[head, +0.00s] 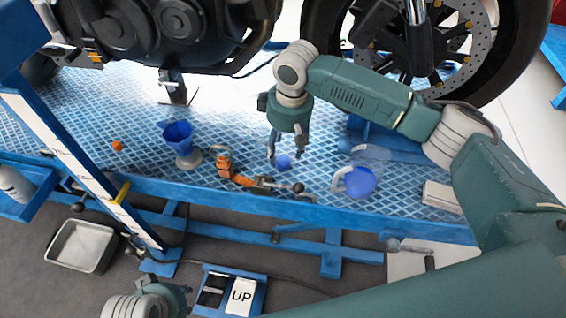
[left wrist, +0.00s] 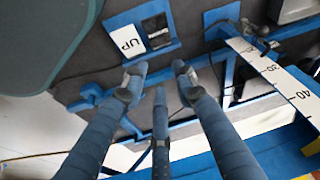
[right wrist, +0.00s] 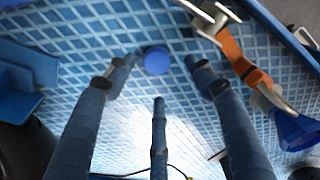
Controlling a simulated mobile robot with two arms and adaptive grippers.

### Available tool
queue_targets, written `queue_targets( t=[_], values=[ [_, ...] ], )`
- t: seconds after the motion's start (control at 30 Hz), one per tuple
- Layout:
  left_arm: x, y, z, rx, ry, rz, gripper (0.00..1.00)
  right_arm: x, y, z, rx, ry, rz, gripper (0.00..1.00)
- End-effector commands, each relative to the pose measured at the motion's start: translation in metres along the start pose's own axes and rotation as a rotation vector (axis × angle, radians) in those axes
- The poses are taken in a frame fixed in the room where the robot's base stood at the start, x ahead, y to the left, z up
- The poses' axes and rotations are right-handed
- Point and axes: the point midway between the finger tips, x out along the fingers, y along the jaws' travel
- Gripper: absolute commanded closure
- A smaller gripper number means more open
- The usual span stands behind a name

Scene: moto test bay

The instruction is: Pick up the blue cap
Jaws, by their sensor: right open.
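The blue cap (head: 283,162) lies on the blue patterned lift platform (head: 225,105), small and round. In the right wrist view the cap (right wrist: 157,60) shows near the top, between the two outer fingertips and apart from them. My right gripper (head: 288,156) points down over the cap, open and empty; its fingers also show in the right wrist view (right wrist: 160,68). My left gripper (left wrist: 157,75) is open and empty above the floor area by the UP pedal, away from the cap. In the head view only part of it shows at the bottom left.
An orange clamp-like strap piece (head: 240,178) lies left of the cap. A blue funnel (head: 178,138) stands further left. A clear jug with blue contents (head: 360,182) stands to the right. The motorcycle wheel (head: 470,50) is behind. A grey tray (head: 80,246) lies on the floor.

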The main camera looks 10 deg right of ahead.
Motion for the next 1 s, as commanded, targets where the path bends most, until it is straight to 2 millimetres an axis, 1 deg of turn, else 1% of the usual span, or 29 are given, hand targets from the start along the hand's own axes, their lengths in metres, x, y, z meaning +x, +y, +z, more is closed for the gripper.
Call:
queue_targets(
  t=[0.07,0.27,0.3,0.4,0.67,0.7,0.77,0.8,0.9,0.97,1.0],
  values=[
    [-0.007,-0.001,-0.001,0.0,0.007,-0.001,0.71,0.008,0.001,0.001,0.0,-0.001,0.0,0.46],
    [-0.04,-0.002,-0.003,-0.002,0.025,-0.004,0.71,0.033,0.005,0.004,0.0,-0.001,0.0,0.46],
    [-0.043,-0.002,-0.002,-0.002,0.024,-0.004,0.71,0.039,0.004,0.004,0.0,-0.001,0.0,0.46],
    [-0.049,-0.002,-0.002,-0.003,0.027,-0.005,0.71,0.048,0.004,0.003,-0.001,-0.001,0.0,0.46],
    [-0.053,-0.002,-0.002,-0.003,0.028,-0.005,0.71,0.051,0.004,0.003,-0.001,0.001,0.0,0.46],
    [-0.053,-0.002,-0.002,-0.003,0.028,-0.005,0.71,0.051,0.004,0.003,-0.001,0.001,0.0,0.48],
    [-0.053,-0.002,-0.002,-0.003,0.028,-0.005,0.71,0.051,0.004,0.003,-0.001,0.001,0.0,0.6],
    [-0.053,-0.002,-0.002,-0.003,0.028,-0.005,0.71,0.051,0.004,0.003,-0.001,0.001,0.0,0.68],
    [-0.053,-0.002,-0.002,-0.003,0.028,-0.005,0.71,0.051,0.004,0.003,-0.001,0.001,0.0,0.85],
    [-0.053,-0.002,-0.002,-0.003,0.028,-0.005,0.71,0.051,0.004,0.003,-0.001,0.001,0.0,0.86],
    [-0.053,-0.002,-0.002,-0.003,0.029,-0.005,0.71,0.05,0.004,0.003,-0.001,0.001,0.0,0.89]
  ],
)
